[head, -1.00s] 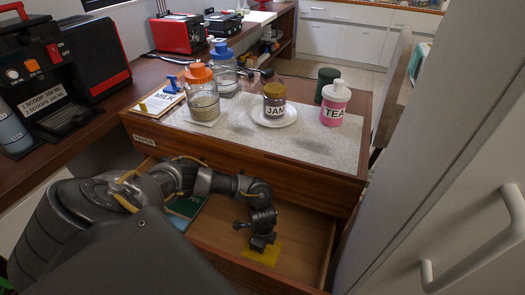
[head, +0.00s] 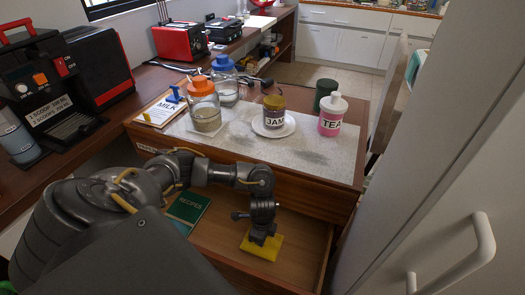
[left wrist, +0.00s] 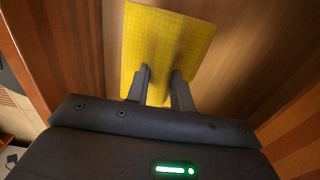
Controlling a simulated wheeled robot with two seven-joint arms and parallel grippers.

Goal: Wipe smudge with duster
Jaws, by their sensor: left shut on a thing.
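The yellow duster (head: 263,248) is a flat pad in or just above the open drawer. It also shows in the left wrist view (left wrist: 165,35), between my fingers. My left gripper (head: 262,238), also in the left wrist view (left wrist: 161,78), is shut on it from above. Two dark smudgy patches show on the pale speckled counter top: one (head: 240,128) left of the jam jar's saucer, one (head: 317,157) in front of the tea bottle. My right gripper is not in view.
The open drawer (head: 215,240) also holds a green recipes book (head: 188,207). On the counter stand an orange-lidded jar (head: 204,110), a blue-lidded jar (head: 226,92), the jam jar (head: 273,113), the pink tea bottle (head: 330,120) and a dark green canister (head: 325,90). A white cabinet door (head: 440,190) borders the right.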

